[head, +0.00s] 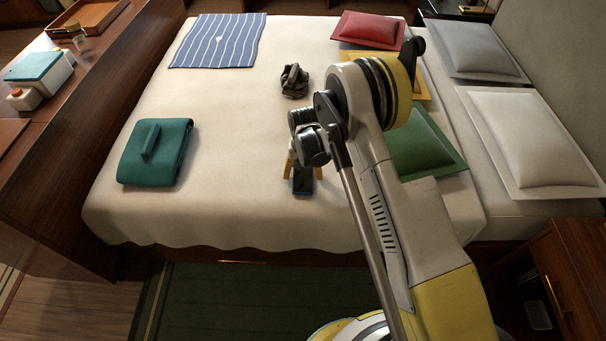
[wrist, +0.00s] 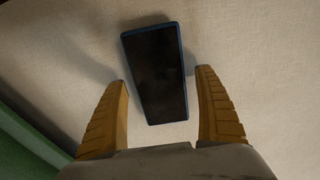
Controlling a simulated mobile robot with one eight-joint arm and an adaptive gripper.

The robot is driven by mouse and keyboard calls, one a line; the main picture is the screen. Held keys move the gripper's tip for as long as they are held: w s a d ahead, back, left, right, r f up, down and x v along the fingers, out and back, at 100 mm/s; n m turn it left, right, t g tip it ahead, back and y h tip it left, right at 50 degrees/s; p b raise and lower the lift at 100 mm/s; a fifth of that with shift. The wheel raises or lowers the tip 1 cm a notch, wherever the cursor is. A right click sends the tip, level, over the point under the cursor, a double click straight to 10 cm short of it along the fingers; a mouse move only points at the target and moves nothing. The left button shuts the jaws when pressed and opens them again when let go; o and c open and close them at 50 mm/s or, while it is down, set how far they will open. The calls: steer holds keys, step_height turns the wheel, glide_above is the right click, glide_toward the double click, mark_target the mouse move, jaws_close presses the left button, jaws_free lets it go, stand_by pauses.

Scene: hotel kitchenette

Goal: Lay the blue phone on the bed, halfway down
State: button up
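The blue phone (head: 303,184), dark-faced with a blue rim, appears to lie flat on the cream bed (head: 240,190), near its front edge and about midway along its length. In the wrist view the phone (wrist: 155,75) shows between and beyond the fingertips, with bare bedding visible on both sides of it. My gripper (head: 304,168) is low over the bed at the phone. Its yellow fingers are apart in the wrist view (wrist: 160,80) and do not touch the phone. Part of the phone is hidden by my gripper in the head view.
A dark crumpled object (head: 294,81) lies behind my gripper. A folded teal item (head: 156,152) and a blue striped cloth (head: 218,40) lie to the left. Green (head: 418,140) and red (head: 369,29) cushions are to the right. The bed between is clear.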

step_height(320, 180, up, 12)
steer(key=p, duration=0.4)
steer(key=shift+r+p, duration=0.2)
steer(key=shift+p, duration=0.1)
step_height(320, 180, up, 12)
steer(key=t, duration=0.1)
glide_above(303, 175)
steer(key=s+d, duration=0.1)
steer(key=d, duration=0.3)
steer(key=s+d+r+t, duration=0.1)
steer(key=s+d+r, duration=0.2)
steer(key=r, duration=0.3)
steer(key=s+d+r+t, duration=0.1)
steer(key=s+d+r, duration=0.15)
steer(key=r, duration=0.35)
steer(key=s+d+r+t, duration=0.1)
steer(key=s+d+r, duration=0.1)
steer(key=s, duration=0.4)
steer(key=s+d+r+t, duration=0.1)
steer(key=s+d+r, duration=0.1)
steer(key=s, duration=0.5)
steer(key=s+d+r+t, duration=0.2)
steer(key=s+d+r, duration=0.1)
steer(key=s, duration=0.4)
steer(key=shift+s+d, duration=0.2)
steer(key=shift+d, duration=0.65)
